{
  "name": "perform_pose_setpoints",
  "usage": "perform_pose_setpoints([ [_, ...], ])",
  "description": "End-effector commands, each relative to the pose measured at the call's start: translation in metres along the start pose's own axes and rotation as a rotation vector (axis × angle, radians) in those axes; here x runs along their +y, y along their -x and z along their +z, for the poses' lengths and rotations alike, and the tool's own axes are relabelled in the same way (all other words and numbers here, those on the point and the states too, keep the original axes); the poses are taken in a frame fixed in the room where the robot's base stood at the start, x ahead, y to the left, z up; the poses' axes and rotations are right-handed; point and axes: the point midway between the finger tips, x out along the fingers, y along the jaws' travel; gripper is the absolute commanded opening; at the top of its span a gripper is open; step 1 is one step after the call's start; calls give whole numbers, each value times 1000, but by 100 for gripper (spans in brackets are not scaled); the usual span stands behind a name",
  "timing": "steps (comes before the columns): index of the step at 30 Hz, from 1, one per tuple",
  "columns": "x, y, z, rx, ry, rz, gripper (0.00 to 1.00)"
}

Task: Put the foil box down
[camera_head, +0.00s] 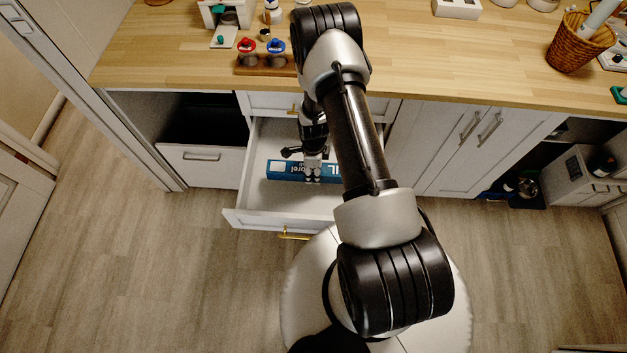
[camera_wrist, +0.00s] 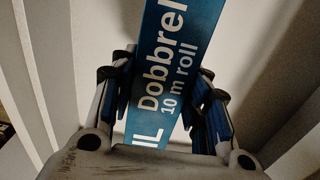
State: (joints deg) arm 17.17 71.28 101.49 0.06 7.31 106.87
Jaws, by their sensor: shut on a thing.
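The foil box is a long blue box with white lettering. In the head view the foil box (camera_head: 288,169) lies level inside the open white drawer (camera_head: 262,208), its right part hidden behind my arm. I cannot tell whether the box touches the drawer floor.
The wooden counter (camera_head: 475,60) is above the drawer, with a wooden rack (camera_head: 262,66) of red and blue lidded jars and a wicker basket (camera_head: 578,43). Closed cabinet doors (camera_head: 478,150) are to the right. A brass handle (camera_head: 293,235) is on the drawer front.

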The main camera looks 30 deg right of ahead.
Motion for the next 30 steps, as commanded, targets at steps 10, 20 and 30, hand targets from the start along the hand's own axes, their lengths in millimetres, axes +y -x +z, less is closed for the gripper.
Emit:
perform_pose_setpoints([
  [10, 0, -36, 0, 0, 1, -1, 13],
  [20, -1, -70, 0, 0, 1, -1, 13],
  [30, 0, -73, 0, 0, 1, -1, 45],
])
